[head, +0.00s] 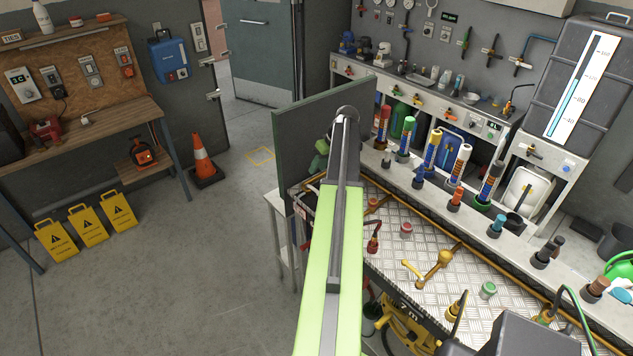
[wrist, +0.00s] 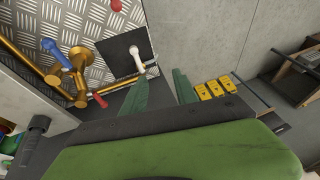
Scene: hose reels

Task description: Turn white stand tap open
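A white tap-like piece (wrist: 138,62) stands against a black plate in the wrist view, near the top centre. I take it for the white stand tap; which way its handle is turned is too small to tell. My gripper (wrist: 160,84) shows two dark green fingers with a wide gap between them, open and empty. The left finger's tip lies just below the white piece in the picture; whether they touch cannot be told.
A brass tap with a blue handle (wrist: 53,48) and a red handle (wrist: 100,99) are left of the white piece. Chequered metal bench (head: 400,215) holds several taps. Yellow signs (head: 88,226) and an orange cone (head: 203,160) stand left; the floor between is clear.

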